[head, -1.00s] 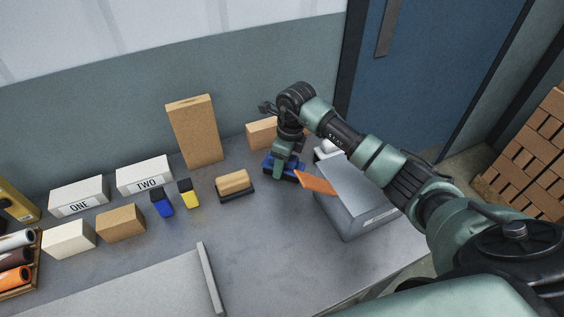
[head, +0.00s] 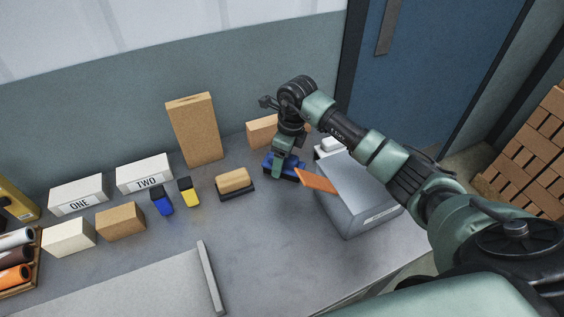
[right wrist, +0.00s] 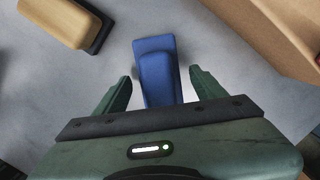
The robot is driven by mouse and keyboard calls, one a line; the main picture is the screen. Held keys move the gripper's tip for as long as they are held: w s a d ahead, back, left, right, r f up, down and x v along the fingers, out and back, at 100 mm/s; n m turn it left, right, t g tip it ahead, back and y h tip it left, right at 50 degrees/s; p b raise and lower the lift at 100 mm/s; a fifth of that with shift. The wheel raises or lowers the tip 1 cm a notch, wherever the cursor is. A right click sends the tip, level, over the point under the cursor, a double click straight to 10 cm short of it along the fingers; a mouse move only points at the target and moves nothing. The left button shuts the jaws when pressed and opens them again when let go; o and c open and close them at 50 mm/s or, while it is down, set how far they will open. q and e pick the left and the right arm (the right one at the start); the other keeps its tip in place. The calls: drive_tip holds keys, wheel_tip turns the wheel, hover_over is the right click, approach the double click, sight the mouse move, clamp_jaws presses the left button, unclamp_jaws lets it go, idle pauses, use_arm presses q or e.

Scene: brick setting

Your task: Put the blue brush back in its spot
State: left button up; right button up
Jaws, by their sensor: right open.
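The blue brush (right wrist: 155,70) lies on the grey table between the two fingers of my right gripper (right wrist: 160,88) in the right wrist view. The fingers are apart, with a gap on each side of the brush, so it is not gripped. In the head view my right gripper (head: 283,164) points down over the blue brush (head: 270,166), left of the grey box, and partly hides it. I cannot make out a marked spot for the brush. My left gripper is not in view.
A wooden-topped block with a dark base (head: 235,184) stands left of the brush. The grey box (head: 357,195) with an orange flap (head: 316,181) is close on the right. A tall brown box (head: 194,131) stands behind.

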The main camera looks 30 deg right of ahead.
drive_tip(key=r, duration=0.3)
drive_tip(key=s+r+b, duration=0.1)
drive_tip(key=r, duration=0.3)
drive_tip(key=d+r, duration=0.1)
drive_tip(key=r, duration=0.2)
drive_tip(key=shift+s+r+b, duration=0.15)
drive_tip(key=shift+r+b, duration=0.05)
drive_tip(key=shift+b, duration=0.2)
